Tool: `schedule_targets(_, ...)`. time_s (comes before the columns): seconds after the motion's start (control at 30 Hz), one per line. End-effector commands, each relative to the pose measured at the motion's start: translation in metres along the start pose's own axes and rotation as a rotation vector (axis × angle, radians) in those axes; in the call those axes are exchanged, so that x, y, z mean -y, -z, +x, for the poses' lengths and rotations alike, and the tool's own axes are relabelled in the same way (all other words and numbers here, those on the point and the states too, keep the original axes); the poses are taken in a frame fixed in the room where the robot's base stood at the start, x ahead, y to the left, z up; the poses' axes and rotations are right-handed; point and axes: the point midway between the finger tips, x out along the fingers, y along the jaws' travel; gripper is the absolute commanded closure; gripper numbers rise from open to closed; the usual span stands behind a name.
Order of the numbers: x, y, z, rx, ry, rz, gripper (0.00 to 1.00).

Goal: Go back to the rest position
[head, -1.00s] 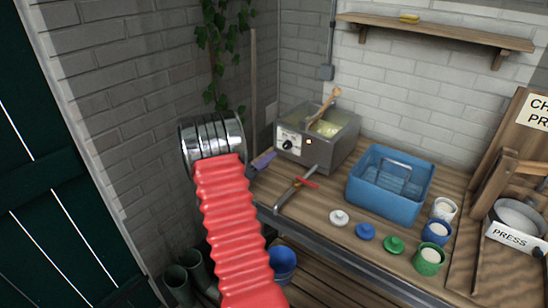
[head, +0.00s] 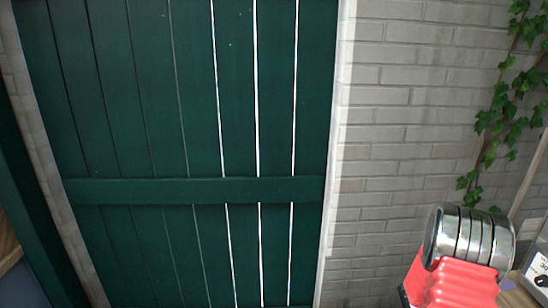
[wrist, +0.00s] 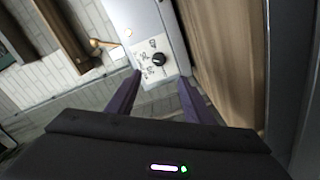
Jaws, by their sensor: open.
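My gripper (wrist: 160,77) shows in the wrist view with its two purple fingers apart and nothing between them. Beyond the fingertips is the grey steel unit (wrist: 148,22) with a black knob (wrist: 159,59) on its white panel. I cannot tell the exact gap between fingers and unit. In the head view my arm's red sleeve and shiny metal joint fill the lower right corner, and the gripper itself is hidden or out of frame there.
A dark green plank door (head: 150,130) fills the head view's left and middle. A grey brick wall (head: 400,130) with ivy (head: 500,100) stands to its right. The steel unit's corner (head: 538,268) shows at the right edge. Wooden boards (wrist: 225,50) appear in the wrist view.

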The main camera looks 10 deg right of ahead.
Motion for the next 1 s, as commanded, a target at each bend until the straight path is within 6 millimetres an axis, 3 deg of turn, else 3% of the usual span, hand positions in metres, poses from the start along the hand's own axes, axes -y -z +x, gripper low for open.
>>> schedule_targets(0.17, -0.012, 0.005, -0.008, 0.025, 0.003, -0.006, 0.53)
schedule_targets(0.37, -0.045, 0.012, -0.035, 0.106, 0.027, -0.029, 0.53)
schedule_targets(0.7, -0.094, 0.011, -0.099, 0.255, 0.146, -0.072, 0.53)
schedule_targets(1.0, -0.124, 0.001, -0.163, 0.346, 0.317, -0.1, 0.53)
